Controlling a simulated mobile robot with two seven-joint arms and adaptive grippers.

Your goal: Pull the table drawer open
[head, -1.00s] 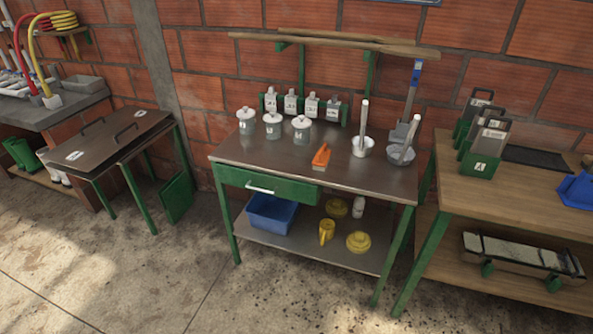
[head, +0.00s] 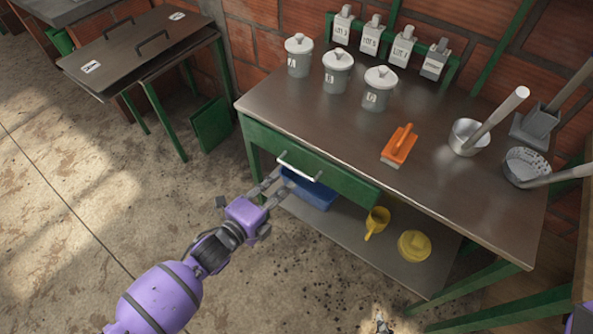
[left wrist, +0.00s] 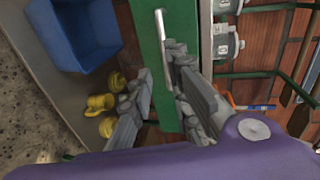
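The table drawer (head: 345,183) is a green front under the steel tabletop, and it looks shut. Its pale bar handle (head: 299,166) runs along the front; the handle also shows in the left wrist view (left wrist: 162,28). My left gripper (head: 275,182) is open just in front of the handle. In the left wrist view its fingers (left wrist: 158,68) are spread, with the right finger close beside the handle and covering part of it. I cannot tell whether they touch. A small grey piece at the head view's bottom edge may be my right gripper (head: 381,324); its fingers are unclear.
The table (head: 300,118) bears lidded jars, an orange brush (head: 399,145) and metal pots. Its lower shelf holds a blue bin (head: 312,192) and yellow items. A lidded steel stand (head: 150,50) is at left. The floor at left is clear.

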